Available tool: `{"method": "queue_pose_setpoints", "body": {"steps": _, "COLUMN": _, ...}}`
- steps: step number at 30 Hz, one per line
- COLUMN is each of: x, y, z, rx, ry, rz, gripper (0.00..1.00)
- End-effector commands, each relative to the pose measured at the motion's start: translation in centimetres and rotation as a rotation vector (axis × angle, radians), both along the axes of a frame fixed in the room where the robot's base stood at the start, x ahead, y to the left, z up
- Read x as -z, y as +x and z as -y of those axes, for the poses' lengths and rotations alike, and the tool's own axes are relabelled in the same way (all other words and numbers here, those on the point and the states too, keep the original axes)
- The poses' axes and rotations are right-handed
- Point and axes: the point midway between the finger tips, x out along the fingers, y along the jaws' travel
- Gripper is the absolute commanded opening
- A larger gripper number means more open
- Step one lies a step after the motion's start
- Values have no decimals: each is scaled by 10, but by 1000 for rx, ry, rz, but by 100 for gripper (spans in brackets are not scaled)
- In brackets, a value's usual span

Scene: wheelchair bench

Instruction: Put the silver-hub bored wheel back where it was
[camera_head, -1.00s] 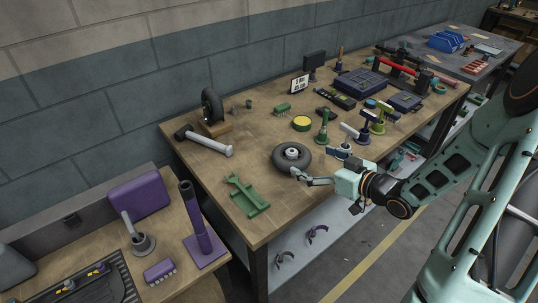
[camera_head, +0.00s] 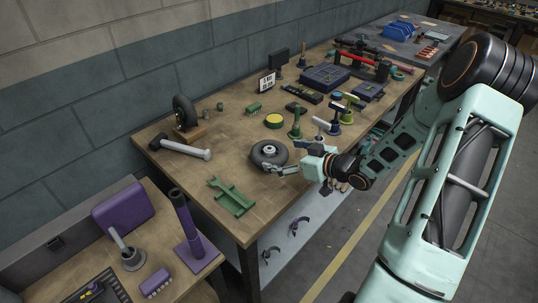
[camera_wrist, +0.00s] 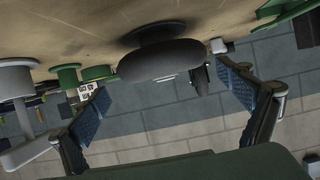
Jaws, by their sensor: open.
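A dark wheel with a silver hub (camera_head: 269,150) lies flat on the wooden bench, near its front edge. My gripper (camera_head: 280,170) is open and low at the wheel's near right side. In the wrist view the wheel's dark tyre (camera_wrist: 160,65) shows edge-on, ahead of and between the open fingers (camera_wrist: 163,84). A gap shows on each side, and nothing is held. Whether a fingertip touches the tyre I cannot tell. Another dark wheel (camera_head: 184,110) stands upright on a wooden block (camera_head: 190,133) at the back left.
A grey hammer-like tool (camera_head: 180,147) lies at the left. A green bracket (camera_head: 232,197) lies left of my gripper. Green, blue and olive upright tools (camera_head: 296,122) stand behind the wheel, with a yellow-topped disc (camera_head: 274,120). Bare bench top (camera_head: 222,165) shows left of the wheel.

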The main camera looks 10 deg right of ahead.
Motion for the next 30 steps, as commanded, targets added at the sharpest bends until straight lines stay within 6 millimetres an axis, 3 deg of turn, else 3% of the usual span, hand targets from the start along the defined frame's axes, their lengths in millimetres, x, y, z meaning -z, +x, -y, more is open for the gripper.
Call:
{"method": "queue_pose_setpoints", "body": {"steps": 12, "x": 14, "y": 37, "z": -30, "rx": -2, "ry": 1, "rz": 0, "gripper": 94}}
{"method": "queue_pose_setpoints", "body": {"steps": 19, "x": 14, "y": 39, "z": -32, "rx": -1, "ry": 0, "rz": 0, "gripper": 94}}
{"method": "queue_pose_setpoints", "body": {"steps": 30, "x": 13, "y": 40, "z": -31, "rx": -1, "ry": 0, "rz": 3, "gripper": 54}}
